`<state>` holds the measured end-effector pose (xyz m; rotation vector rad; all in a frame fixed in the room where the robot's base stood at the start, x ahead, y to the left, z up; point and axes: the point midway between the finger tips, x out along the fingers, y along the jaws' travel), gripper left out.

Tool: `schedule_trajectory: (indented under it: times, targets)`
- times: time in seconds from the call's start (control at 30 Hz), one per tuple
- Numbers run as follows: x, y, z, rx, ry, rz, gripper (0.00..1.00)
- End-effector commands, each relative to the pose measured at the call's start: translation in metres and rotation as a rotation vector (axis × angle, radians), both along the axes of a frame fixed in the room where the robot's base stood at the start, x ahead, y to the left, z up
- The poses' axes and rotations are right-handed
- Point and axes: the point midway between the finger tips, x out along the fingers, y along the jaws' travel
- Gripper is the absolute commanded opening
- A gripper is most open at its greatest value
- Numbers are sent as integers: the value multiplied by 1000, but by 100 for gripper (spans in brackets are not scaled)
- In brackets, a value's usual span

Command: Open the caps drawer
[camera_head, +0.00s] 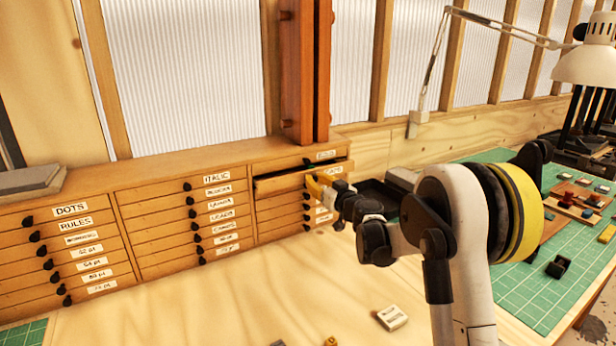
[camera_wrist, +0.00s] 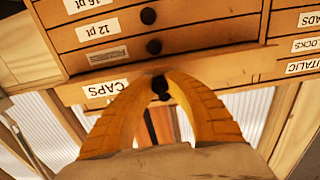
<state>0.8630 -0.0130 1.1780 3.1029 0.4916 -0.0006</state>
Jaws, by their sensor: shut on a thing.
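The caps drawer (camera_head: 283,184) is the second from the top in the right column of the wooden cabinet. It stands partly out from the cabinet front. In the wrist view the fingers (camera_wrist: 161,84) close around the dark knob (camera_wrist: 160,88). The fingers partly cover the knob, and the inside of the drawer is mostly hidden.
The other drawers (camera_head: 216,214) look shut, with dark knobs protruding. A dark tray (camera_head: 380,192) sits right of my gripper. A green mat (camera_head: 530,290) with small items lies farther right.

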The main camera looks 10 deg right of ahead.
Motion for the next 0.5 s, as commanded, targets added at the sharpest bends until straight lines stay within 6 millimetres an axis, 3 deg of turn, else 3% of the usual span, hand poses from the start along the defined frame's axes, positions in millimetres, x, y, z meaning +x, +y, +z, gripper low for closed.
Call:
schedule_trajectory:
  times: [0.1,0.23,0.5]
  targets:
    - [-34,-12,-1,-1,0,-3,0]
    - [-62,-21,-1,-1,0,-2,0]
    - [-79,-26,0,0,0,0,0]
